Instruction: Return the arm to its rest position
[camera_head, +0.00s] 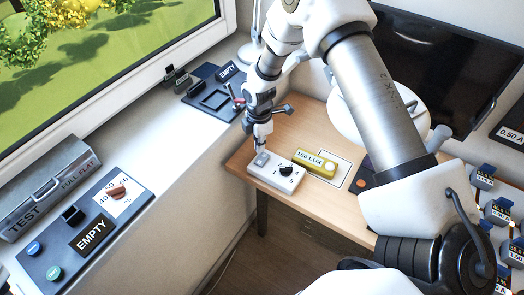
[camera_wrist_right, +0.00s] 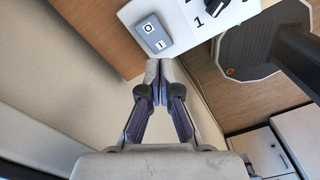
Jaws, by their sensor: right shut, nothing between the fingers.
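My right arm rises from the lower right of the head view, bends at the top and comes down over the wooden desk. My right gripper (camera_head: 261,151) points down with its fingers together and nothing between them. Its tips are at the rocker switch end of a white switch box (camera_head: 287,187). In the wrist view the closed fingertips (camera_wrist_right: 158,68) are just beside the grey rocker switch (camera_wrist_right: 152,34), marked O and I. I cannot tell whether they touch it. A black dial knob (camera_head: 285,169) sits on the same box. My left gripper is not in view.
A yellow 150 LUX meter (camera_head: 316,163) lies beside the box on the desk (camera_head: 312,119). A dark monitor (camera_head: 441,65) stands behind my arm. On the sill are a dark EMPTY panel (camera_head: 66,267), a grey TEST box (camera_head: 40,204) and another dark holder (camera_head: 207,96). Weights-like labelled items (camera_head: 497,211) stand right.

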